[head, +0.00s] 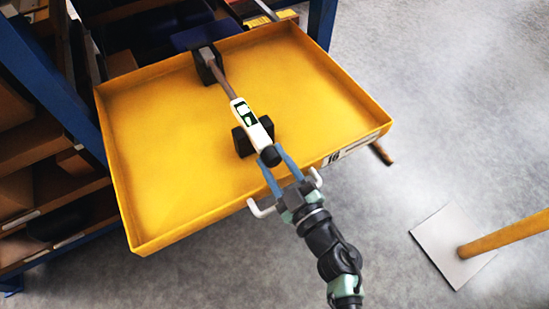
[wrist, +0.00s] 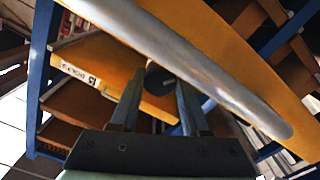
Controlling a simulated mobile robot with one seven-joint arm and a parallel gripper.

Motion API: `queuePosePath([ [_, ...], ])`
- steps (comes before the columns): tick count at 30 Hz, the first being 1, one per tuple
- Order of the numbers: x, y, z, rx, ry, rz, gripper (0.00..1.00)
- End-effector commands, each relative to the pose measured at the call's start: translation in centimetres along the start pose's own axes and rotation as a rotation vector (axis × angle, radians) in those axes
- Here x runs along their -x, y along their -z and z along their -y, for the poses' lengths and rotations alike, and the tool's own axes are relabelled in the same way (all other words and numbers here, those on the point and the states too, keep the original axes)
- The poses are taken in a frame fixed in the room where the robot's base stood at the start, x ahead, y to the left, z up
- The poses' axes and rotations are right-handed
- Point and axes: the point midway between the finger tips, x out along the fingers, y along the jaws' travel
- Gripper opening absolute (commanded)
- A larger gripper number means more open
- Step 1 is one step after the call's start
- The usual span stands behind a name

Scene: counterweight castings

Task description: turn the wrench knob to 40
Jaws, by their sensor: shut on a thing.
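The wrench lies across the yellow tray (head: 165,120), with a brown-grey shaft (head: 219,77), a dark head at the far end and a white body (head: 250,122) with a small display. The display's figures are too small to read. The dark round knob (head: 270,155) is at the near end of the body. It also shows in the wrist view (wrist: 160,79). My gripper (head: 273,158) reaches in over the tray's front edge, its two blue fingers shut on the knob from either side. The fingers partly hide the knob.
Black supports (head: 243,141) hold the wrench above the tray floor. A pale handle (head: 262,210) on the tray's front passes close by my gripper, and a silver bar (wrist: 215,80) crosses the wrist view. Blue racking (head: 52,75) stands left; a yellow post (head: 505,233) stands right.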

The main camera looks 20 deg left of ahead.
Motion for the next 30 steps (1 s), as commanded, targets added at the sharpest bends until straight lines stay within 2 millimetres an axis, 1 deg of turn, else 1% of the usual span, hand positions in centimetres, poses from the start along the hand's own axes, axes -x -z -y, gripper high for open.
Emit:
queuePosePath([
  [5, -0.02, 0.10, 0.01, -0.002, 0.000, -0.003, 0.00],
  [6, -0.03, 0.10, 0.01, -0.003, 0.000, -0.003, 0.51],
  [10, -0.03, 0.09, 0.01, -0.003, 0.000, -0.003, 0.75],
  [11, -0.02, 0.08, 0.00, -0.003, 0.000, -0.002, 0.76],
  [26, -0.02, -0.04, 0.09, -0.006, 0.002, 0.001, 0.76],
  [30, -0.01, -0.08, 0.10, -0.051, 0.002, 0.001, 0.76],
])
